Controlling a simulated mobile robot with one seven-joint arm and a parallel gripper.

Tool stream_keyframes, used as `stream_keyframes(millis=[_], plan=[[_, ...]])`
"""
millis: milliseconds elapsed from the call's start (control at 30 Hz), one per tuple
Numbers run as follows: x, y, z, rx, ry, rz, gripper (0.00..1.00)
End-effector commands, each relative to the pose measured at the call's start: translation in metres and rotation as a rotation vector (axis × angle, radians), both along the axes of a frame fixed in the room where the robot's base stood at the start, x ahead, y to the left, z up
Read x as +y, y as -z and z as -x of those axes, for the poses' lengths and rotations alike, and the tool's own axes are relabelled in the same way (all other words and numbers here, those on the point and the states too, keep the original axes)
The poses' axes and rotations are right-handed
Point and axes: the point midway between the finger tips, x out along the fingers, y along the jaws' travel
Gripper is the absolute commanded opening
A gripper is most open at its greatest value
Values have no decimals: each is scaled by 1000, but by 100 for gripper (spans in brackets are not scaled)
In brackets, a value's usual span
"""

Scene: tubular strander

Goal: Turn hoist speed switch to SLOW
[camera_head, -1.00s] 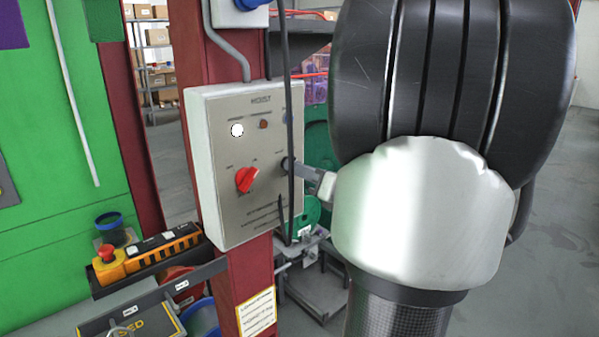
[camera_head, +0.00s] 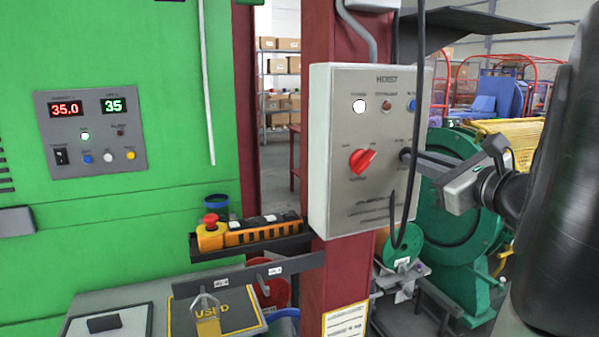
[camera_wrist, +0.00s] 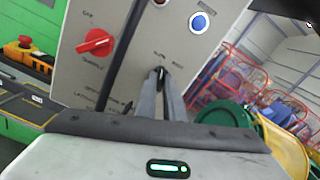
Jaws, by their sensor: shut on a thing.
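The hoist control box (camera_head: 335,205) is a light grey panel on a dark red post. On its face are a red rotary knob (camera_head: 362,161) at left and a small black switch (camera_head: 405,154) at right. My gripper (camera_head: 412,157) reaches in from the right, its fingers shut at the black switch. In the wrist view the fingertips (camera_wrist: 160,76) close around the dark switch, which they mostly hide. The red knob (camera_wrist: 96,42) is left of the fingers, apart from them. The small labels are too blurred to read.
A black cable (camera_head: 421,90) hangs in front of the box, close to my fingers. An orange pendant (camera_head: 250,232) lies on a shelf at lower left. A green panel (camera_head: 100,210) fills the left. Green machinery (camera_head: 455,240) stands behind at right.

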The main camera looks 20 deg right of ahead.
Motion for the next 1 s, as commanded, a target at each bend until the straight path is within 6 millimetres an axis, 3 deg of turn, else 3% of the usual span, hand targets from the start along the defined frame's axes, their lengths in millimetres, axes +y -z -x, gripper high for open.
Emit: stream_keyframes(millis=[300, 867, 900, 1000], plan=[[0, 2, 0, -10, 0, 132, 0], [0, 0, 0, -12, 0, 164, 0], [0, 0, 0, -12, 0, 164, 12], [0, 0, 0, -12, 0, 163, 27]])
